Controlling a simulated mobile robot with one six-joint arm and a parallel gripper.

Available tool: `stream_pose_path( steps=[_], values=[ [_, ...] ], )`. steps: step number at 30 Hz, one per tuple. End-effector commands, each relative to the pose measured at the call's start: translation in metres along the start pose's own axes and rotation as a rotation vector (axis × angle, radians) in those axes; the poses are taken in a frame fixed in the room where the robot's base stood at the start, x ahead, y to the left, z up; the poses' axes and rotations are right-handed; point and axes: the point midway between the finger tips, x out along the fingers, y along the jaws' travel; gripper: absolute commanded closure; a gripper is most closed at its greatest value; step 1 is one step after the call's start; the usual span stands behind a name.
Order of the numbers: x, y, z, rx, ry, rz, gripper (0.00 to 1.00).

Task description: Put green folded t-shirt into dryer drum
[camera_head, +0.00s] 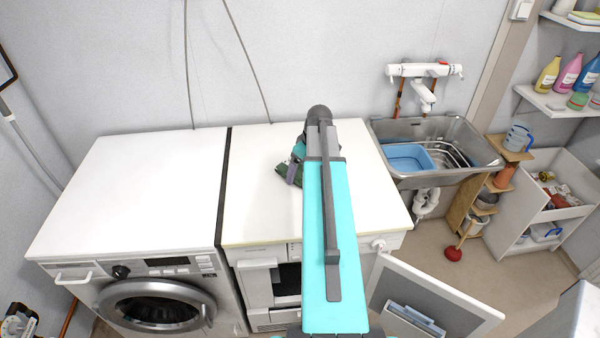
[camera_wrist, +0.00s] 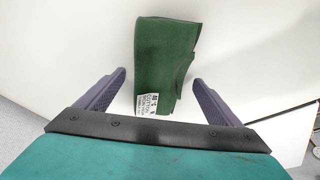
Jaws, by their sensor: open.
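The green folded t-shirt (camera_wrist: 165,60) lies on a white surface in the wrist view, with a white printed label at its near end. In the head view a small dark green part of it (camera_head: 282,171) shows on the white top of the right-hand machine, mostly hidden by my arm. My gripper (camera_wrist: 160,78) is open, with one purple finger on each side of the t-shirt's near end and gaps between. In the head view my gripper (camera_head: 292,172) is over that white top. The right-hand machine (camera_head: 250,255) has a dark front opening, partly behind my arm; the drum inside cannot be made out.
A white door-like panel (camera_head: 450,285) stands out at the right-hand machine's front. A front-loading machine (camera_head: 70,265) with a round, shut door is at left. A metal sink (camera_head: 470,140) holding a blue basin (camera_head: 408,157) is to the right. Both machine tops are otherwise clear.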

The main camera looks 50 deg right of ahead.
Motion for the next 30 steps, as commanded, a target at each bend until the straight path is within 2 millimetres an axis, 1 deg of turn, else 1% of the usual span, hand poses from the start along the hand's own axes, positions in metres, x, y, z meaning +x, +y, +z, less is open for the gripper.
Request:
stream_pose_path(
  steps=[6, 20, 21, 23, 24, 30],
  values=[
    [0.0059, -0.0002, 0.0004, 0.0, 0.0, 0.0, 0.12],
    [0.0055, 0.0002, 0.0006, 0.001, 0.0, 0.0, 0.12],
    [0.0055, 0.0003, 0.0006, 0.001, 0.0, 0.0, 0.14],
    [0.0055, 0.0003, 0.0007, 0.001, 0.0, 0.0, 0.24],
    [0.0054, 0.0003, 0.0007, 0.001, 0.0, 0.0, 0.31],
    [0.0052, 0.0004, 0.0006, 0.001, 0.0, 0.0, 0.64]
  ],
)
